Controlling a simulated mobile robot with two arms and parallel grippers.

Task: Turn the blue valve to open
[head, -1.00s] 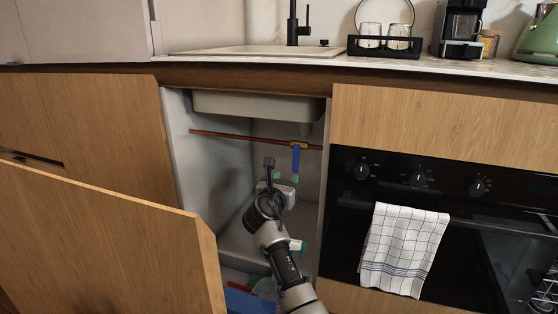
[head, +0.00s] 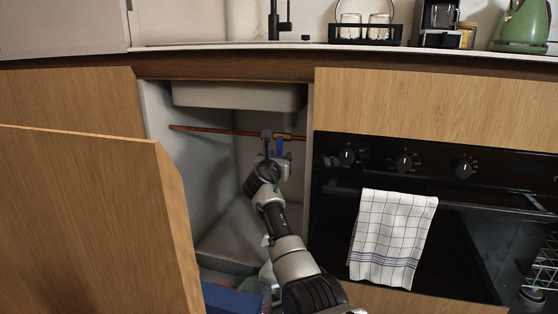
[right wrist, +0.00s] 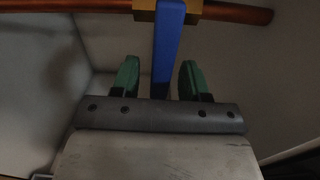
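The blue valve handle (right wrist: 168,45) hangs down from a brass valve body (right wrist: 146,10) on a copper pipe in the open under-sink cabinet. In the head view the blue handle (head: 279,147) shows just right of my right gripper's wrist, its lower part hidden. My right gripper (right wrist: 158,80) is open in the right wrist view, with one green fingertip on each side of the handle and a gap visible on both sides. In the head view my right arm (head: 285,245) reaches up into the cabinet. My left gripper is not in view.
The copper pipe (head: 205,130) runs across the cabinet below the sink basin (head: 238,96). An open wooden door (head: 85,220) stands at the left. The oven (head: 340,205) with a checkered towel (head: 392,237) is at the right. A blue item (head: 232,300) lies low in the cabinet.

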